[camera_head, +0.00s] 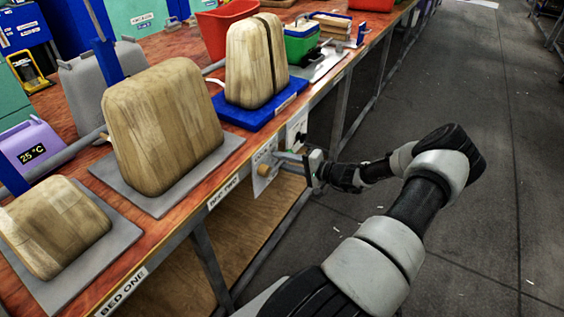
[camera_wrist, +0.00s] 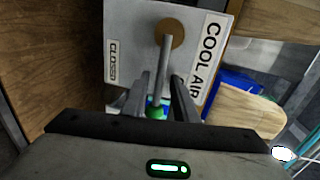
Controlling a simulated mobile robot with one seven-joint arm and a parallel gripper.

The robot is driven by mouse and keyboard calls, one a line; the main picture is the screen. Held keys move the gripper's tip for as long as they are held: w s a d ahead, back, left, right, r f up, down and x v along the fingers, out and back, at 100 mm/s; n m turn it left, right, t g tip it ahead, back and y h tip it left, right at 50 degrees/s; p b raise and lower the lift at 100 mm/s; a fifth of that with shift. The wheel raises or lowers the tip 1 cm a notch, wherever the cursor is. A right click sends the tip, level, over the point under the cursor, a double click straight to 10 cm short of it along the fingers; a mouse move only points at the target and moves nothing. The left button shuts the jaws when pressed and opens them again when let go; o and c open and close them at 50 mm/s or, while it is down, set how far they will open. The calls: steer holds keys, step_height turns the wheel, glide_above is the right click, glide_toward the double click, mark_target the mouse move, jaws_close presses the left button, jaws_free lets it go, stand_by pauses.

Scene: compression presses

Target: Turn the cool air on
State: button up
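The cool air panel is a pale plate with "COOL AIR" and "CLOSED" labels in the wrist view (camera_wrist: 133,22). A grey lever (camera_wrist: 163,68) runs from a round brown pivot (camera_wrist: 171,33) on the plate towards my gripper. My gripper (camera_wrist: 160,80) is open, with one finger on each side of the lever; contact is not clear. A green and blue part (camera_wrist: 157,110) shows between the fingers, partly hidden. In the head view, my gripper (camera_head: 297,161) is at the plate (camera_head: 263,166) on the bench's front side.
Wood-coloured blocks (camera_head: 163,125) stand on plates along the red-brown bench top. A lilac unit reading 25 °C (camera_head: 32,151) stands at the left. Another pale panel (camera_head: 297,130) is just beyond my gripper.

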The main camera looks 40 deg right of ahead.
steer(key=shift+s, duration=0.1)
steer(key=p+v, duration=0.2)
steer(key=v, duration=1.5)
steer(key=shift+s, duration=0.1)
